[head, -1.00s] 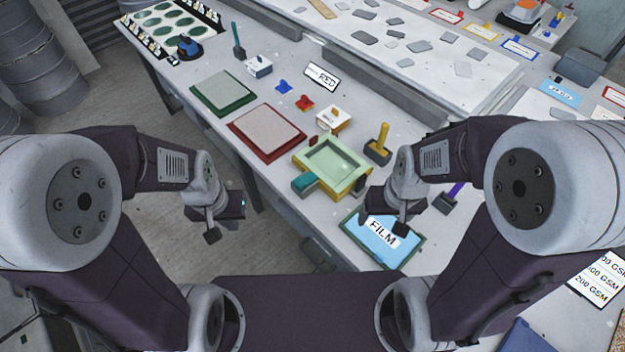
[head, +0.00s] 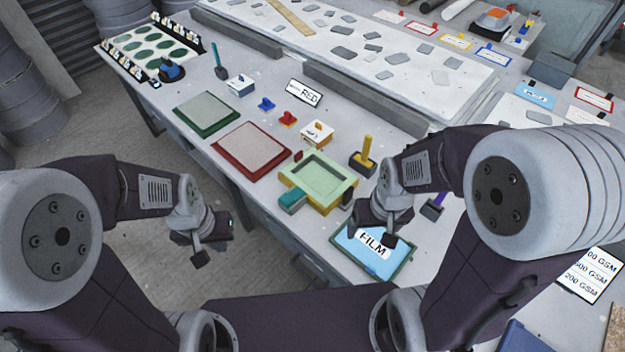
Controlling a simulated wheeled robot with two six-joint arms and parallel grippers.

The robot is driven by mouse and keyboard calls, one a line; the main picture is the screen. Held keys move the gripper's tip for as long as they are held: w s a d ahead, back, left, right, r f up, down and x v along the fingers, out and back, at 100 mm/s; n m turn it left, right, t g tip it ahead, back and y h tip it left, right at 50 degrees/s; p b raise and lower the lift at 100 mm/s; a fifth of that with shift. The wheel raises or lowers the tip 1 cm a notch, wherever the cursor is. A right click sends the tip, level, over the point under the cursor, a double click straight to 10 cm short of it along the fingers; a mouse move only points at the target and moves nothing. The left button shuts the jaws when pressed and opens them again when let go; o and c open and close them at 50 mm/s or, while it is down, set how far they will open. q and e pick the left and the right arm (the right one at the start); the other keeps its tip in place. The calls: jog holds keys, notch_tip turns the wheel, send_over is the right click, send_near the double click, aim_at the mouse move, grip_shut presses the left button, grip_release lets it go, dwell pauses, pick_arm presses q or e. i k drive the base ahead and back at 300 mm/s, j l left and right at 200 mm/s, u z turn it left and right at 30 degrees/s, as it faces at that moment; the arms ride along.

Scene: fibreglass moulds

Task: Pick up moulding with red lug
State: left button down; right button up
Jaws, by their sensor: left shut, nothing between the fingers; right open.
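A small red lug piece (head: 288,118) stands on the bench beside a similar blue one (head: 266,104). A red-edged panel with a beige face (head: 251,150) lies flat near the bench's front edge. A pale green mould with yellow sides (head: 320,178) sits right of it, with a small dark red tab (head: 298,155) at its corner and a teal block (head: 292,200) at its front. Which piece is the moulding is unclear. My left gripper (head: 202,255) is shut and empty, off the bench's front edge. My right gripper (head: 388,234) is open over the FILM tray, apart from these pieces.
A card reading RED (head: 305,93) lies behind the lug pieces. The blue FILM tray (head: 374,250) is under my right gripper. A long grey rail (head: 365,96) runs behind.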

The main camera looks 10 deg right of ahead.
aim_at(314, 176)
jog(key=i+j+u, duration=0.25)
jog(key=u, duration=0.15)
jog(key=i+j+u, duration=0.25)
jog(key=u, duration=0.2)
